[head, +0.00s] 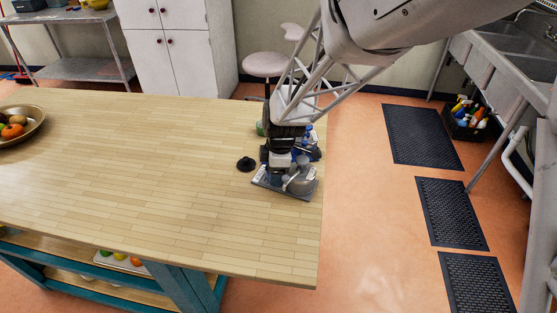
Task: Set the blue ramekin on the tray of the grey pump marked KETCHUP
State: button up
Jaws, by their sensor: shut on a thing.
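My gripper (281,160) is low over the right end of the wooden table, at the grey pump. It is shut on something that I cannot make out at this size. The grey pump (300,184) has a rounded grey body and stands on a flat grey tray (268,181). The gripper is above and just behind the tray's left part, and hides some of it. Blue parts (316,153) show behind and to the right of the gripper. I cannot tell whether any is the blue ramekin. The KETCHUP marking is not readable.
A small black round object (246,164) lies left of the gripper. A green item (260,129) is partly hidden behind it. A fruit bowl (22,122) stands at the far left. The middle of the wooden table (150,170) is clear; its right edge is close to the tray.

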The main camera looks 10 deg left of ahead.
jog(key=o, duration=0.9)
jog(key=shift+o, duration=0.2)
notch_tip(320, 180, up, 12)
jog(key=d, duration=0.1)
jog(key=shift+w+d, duration=0.2)
dwell(0.4)
jog(key=s+d+r+m+t, duration=0.1)
jog(key=s+d+r+m, duration=0.35)
jog(key=d, duration=0.45)
jog(key=s+d+r+m+t, duration=0.1)
jog(key=s+d+r+m, duration=0.2)
jog(key=s+d+m, duration=0.45)
jog(key=s+d+m+t+h, duration=0.1)
jog(key=s+d+m, duration=0.8)
jog(key=s+d, duration=0.2)
jog(key=shift+s+d+r+h, duration=0.3)
jog(key=shift+s, duration=0.25)
